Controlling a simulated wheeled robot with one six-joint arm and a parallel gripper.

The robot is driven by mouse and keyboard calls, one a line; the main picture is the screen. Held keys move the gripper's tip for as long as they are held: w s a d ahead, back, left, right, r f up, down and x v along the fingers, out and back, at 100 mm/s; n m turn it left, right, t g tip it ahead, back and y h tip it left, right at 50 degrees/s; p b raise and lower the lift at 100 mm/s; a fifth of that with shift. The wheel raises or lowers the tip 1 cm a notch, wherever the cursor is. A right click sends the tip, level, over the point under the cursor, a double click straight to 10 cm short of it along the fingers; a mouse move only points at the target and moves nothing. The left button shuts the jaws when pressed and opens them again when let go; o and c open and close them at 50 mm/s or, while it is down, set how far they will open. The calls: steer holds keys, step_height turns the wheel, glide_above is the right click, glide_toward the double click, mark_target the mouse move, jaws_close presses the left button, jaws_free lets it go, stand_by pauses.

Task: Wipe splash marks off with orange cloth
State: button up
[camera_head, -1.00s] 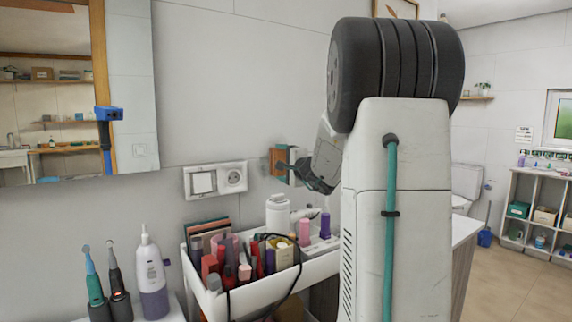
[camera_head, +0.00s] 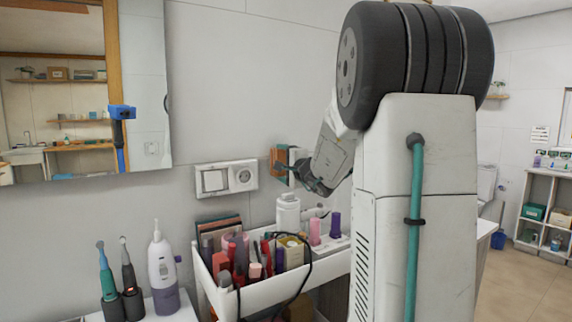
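An orange-brown patch (camera_head: 277,160), probably the orange cloth, shows against the pale wall, right of the socket plate. It is beside a small whitish block at the end of my arm. My gripper (camera_head: 303,178) is at this wall area, partly hidden by my own wrist and arm. Its fingers are small and dark here, and I cannot tell whether they close on the cloth. No splash marks can be made out on the wall or on the mirror (camera_head: 60,90).
A white cart tray (camera_head: 262,296) full of cosmetics stands below my gripper, with a white bottle (camera_head: 288,212) behind it. Two electric toothbrushes (camera_head: 130,290) and a grey-white bottle (camera_head: 162,270) stand at lower left. A socket plate (camera_head: 226,178) is on the wall.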

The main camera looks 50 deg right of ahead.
steer(key=shift+w+a, duration=0.25)
steer(key=shift+a, duration=0.8)
steer(key=shift+w+a, duration=0.2)
steer(key=shift+a, duration=0.85)
steer(key=shift+w+r, duration=0.1)
steer(key=shift+r, duration=0.75)
steer(key=shift+d+r, duration=0.1)
steer(key=shift+d, duration=0.3)
steer(key=shift+s+d, duration=0.35)
steer(key=shift+d, duration=0.45)
steer(key=shift+s+d, duration=0.3)
steer(key=shift+d, duration=0.5)
steer(key=shift+s+d, duration=0.1)
steer(key=shift+d, duration=0.9)
steer(key=d, duration=0.2)
steer(key=s+d, duration=0.1)
steer(key=shift+d, duration=0.4)
steer(key=shift+s, duration=0.1)
steer(key=v, duration=0.8)
